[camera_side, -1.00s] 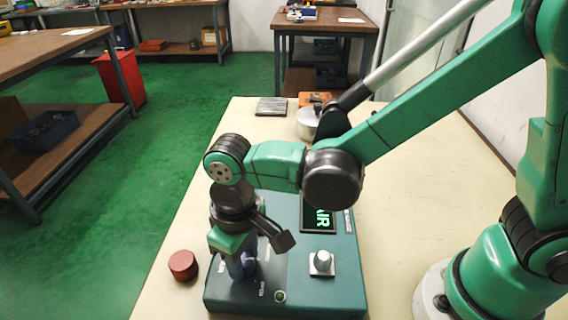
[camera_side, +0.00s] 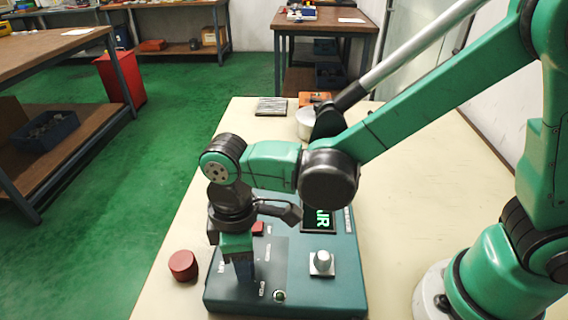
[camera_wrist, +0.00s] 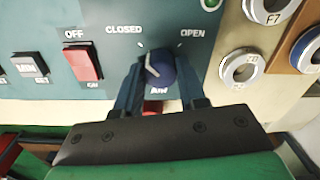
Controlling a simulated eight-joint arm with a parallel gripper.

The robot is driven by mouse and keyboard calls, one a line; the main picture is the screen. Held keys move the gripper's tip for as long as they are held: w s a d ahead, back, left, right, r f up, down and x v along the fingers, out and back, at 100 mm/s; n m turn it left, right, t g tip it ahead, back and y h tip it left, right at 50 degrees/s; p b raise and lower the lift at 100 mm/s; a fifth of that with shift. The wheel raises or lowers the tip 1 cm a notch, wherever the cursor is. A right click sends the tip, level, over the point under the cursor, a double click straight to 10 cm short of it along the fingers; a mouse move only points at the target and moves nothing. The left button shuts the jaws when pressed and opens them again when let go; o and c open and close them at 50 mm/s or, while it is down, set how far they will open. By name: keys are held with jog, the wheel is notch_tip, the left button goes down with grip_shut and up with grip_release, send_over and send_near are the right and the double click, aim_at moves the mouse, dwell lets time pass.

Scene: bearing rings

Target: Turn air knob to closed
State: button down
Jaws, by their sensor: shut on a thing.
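The air knob (camera_wrist: 160,68) is a round blue knob with a white pointer mark, seen from above in the wrist view. It sits between the printed words CLOSED at upper left and OPEN at upper right. The white mark slants up and left, towards the CLOSED side. My gripper (camera_wrist: 160,82) is shut on the knob, one dark blue finger on each side. In the side view my gripper (camera_side: 243,270) reaches down to the left part of the green control box (camera_side: 335,290), and the knob is hidden behind it.
A red rocker switch (camera_wrist: 84,63) marked OFF and ON lies left of the knob. A lit display (camera_side: 319,218) and a grey knob (camera_side: 322,261) are right of my gripper. A red cylinder (camera_side: 183,265) stands on the table left of the box. Metal rings (camera_wrist: 240,68) lie at right.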

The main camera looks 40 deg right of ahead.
dwell(0.4)
jog(key=c, duration=0.5)
grip_release()
jog(key=shift+w+r, duration=0.1)
jog(key=shift+r, duration=2.7)
jog(key=shift+d, duration=0.15)
jog(key=d+r+m+t, duration=0.2)
jog(key=d+m, duration=0.3)
jog(key=d, duration=0.4)
jog(key=d+r+m+t, duration=0.1)
jog(key=d+m+t, duration=0.4)
jog(key=d, duration=0.5)
jog(key=shift+r+m, duration=0.35)
jog(key=shift+m, duration=0.35)
